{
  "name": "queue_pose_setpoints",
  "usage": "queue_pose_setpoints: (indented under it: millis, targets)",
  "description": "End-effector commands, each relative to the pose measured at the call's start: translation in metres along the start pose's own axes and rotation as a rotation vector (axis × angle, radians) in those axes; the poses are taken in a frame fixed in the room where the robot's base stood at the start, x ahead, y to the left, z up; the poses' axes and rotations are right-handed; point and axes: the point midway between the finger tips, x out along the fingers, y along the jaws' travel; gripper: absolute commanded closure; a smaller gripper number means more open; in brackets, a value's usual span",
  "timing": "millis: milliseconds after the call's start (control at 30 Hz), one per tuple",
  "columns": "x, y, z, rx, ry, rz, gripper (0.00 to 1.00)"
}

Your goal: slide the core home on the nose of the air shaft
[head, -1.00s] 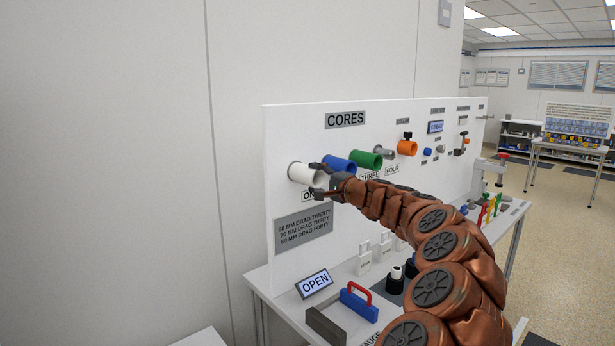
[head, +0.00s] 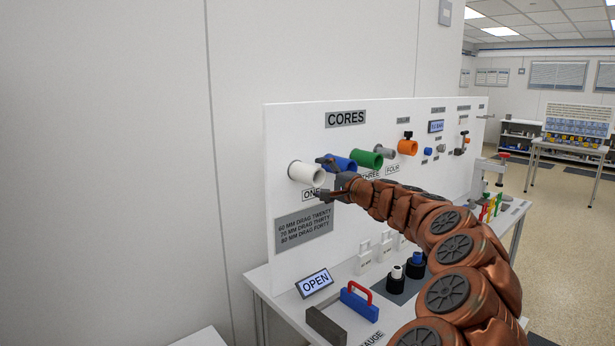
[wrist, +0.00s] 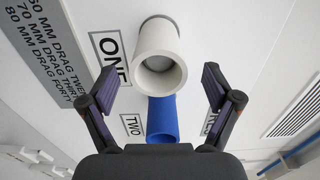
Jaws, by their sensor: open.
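A white core (head: 306,173), a hollow tube, sticks out of the white panel by the ONE label. In the wrist view the white core (wrist: 159,62) shows its open end, with a grey round face inside. A blue core (head: 340,162) is beside it, and shows by the TWO label in the wrist view (wrist: 162,120). A green core (head: 366,159) and a grey one (head: 386,152) follow to the right. My gripper (head: 323,179) is open and empty, its fingers (wrist: 160,88) apart on either side of the white core in the wrist view. I cannot tell which part is the air shaft.
An orange cylinder (head: 407,147) with a black knob sticks out farther right on the panel (head: 283,135). Below, the bench holds a blue block with a red handle (head: 359,301), an OPEN display (head: 314,284), white weights (head: 364,261) and black-based spools (head: 396,278).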

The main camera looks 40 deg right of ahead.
Motion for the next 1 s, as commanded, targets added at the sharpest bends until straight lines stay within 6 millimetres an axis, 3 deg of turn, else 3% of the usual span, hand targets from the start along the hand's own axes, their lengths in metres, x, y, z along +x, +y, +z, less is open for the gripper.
queue_pose_setpoints:
  millis: [1000]
  targets:
    - [-0.066,0.001,-0.001,0.0,0.002,0.0,0.11]
